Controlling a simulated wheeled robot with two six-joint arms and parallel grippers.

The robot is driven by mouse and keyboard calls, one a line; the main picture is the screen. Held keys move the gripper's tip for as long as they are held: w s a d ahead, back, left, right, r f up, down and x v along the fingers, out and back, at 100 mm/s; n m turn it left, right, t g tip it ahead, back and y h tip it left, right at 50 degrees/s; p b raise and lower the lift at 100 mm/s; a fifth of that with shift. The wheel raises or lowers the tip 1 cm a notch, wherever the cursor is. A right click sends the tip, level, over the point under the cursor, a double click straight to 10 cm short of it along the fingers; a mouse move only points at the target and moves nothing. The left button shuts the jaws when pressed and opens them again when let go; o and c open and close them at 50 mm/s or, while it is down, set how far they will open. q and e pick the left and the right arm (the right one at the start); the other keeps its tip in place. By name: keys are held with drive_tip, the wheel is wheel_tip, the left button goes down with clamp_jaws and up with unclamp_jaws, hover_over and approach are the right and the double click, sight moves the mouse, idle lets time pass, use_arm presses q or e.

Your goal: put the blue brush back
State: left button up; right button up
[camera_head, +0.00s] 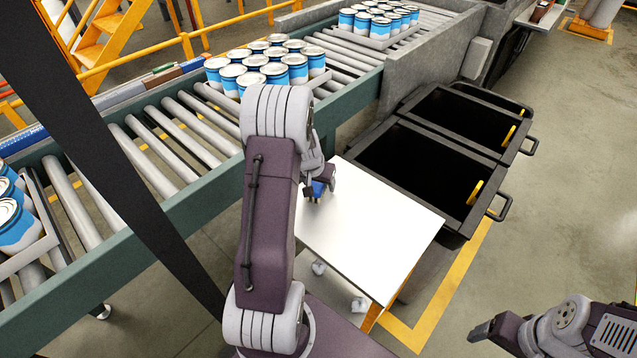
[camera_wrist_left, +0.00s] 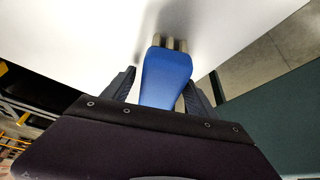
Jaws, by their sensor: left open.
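The blue brush (camera_head: 318,188) is at the left part of the white tabletop (camera_head: 375,230), near the conveyor. It is mostly hidden by my left arm in the head view. In the left wrist view the blue brush (camera_wrist_left: 166,78) shows its broad blue body, with pale bristle tufts at the far end over the white surface. My left gripper (camera_wrist_left: 160,92) is open, with one finger on each side of the brush. I cannot tell whether either finger touches it. My right gripper (camera_head: 485,331) is at the lower right, away from the table; its jaws are not clear.
The roller conveyor (camera_head: 190,150) runs along the table's left side and carries groups of blue and white cans (camera_head: 265,65). Black bins (camera_head: 425,175) with yellow handle parts stand just behind the table. Open floor (camera_head: 560,210) lies to the right.

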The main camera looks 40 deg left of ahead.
use_arm(q)
drive_tip(key=shift+r+p, duration=0.35)
drive_tip(key=p+v, duration=0.2)
drive_tip(key=v, duration=0.9)
drive_tip(key=shift+s+r, duration=0.15)
drive_tip(key=shift+r, duration=0.15)
drive_tip(key=s+d+f+m+g+p, duration=0.1)
drive_tip(key=s+d, duration=0.5)
drive_tip(key=d, duration=0.3)
drive_tip(key=s+d+f+m+g+h, duration=0.1)
drive_tip(key=s+d+m+g, duration=0.1)
drive_tip(key=s+d, duration=0.5)
drive_tip(key=d, duration=0.3)
drive_tip(key=shift+d+f+h+p, duration=0.15)
drive_tip(key=shift+d+h+p, duration=0.1)
drive_tip(key=shift+h+p, duration=0.1)
drive_tip(key=shift+w, duration=0.1)
